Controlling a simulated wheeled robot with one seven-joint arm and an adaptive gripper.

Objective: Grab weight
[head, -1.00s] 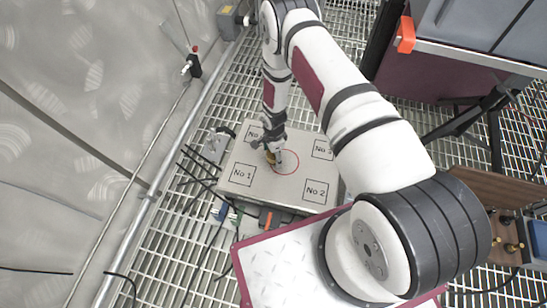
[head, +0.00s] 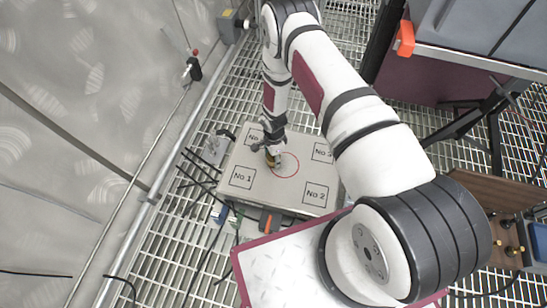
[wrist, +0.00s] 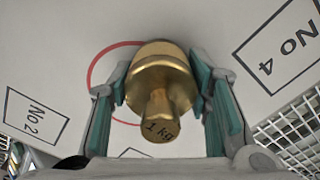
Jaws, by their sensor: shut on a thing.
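A brass weight (wrist: 160,80) marked "1 kg" sits between the teal-padded fingers of my gripper (wrist: 162,100) in the wrist view. Both fingers press on its sides, and its knob points toward the camera. In the head view my gripper (head: 272,157) is low over the grey plate (head: 265,185), at the left edge of the red circle (head: 297,165). The weight is small there and mostly hidden by the gripper. I cannot tell whether it touches the plate.
The plate has boxes marked No 1 (head: 242,178), No 2 (head: 316,194), No 3 (head: 322,152) and No 4 (wrist: 280,45). Cables and a grey fitting (head: 215,147) lie left of it on the grating. A brown rack with brass pieces (head: 505,232) stands at the right.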

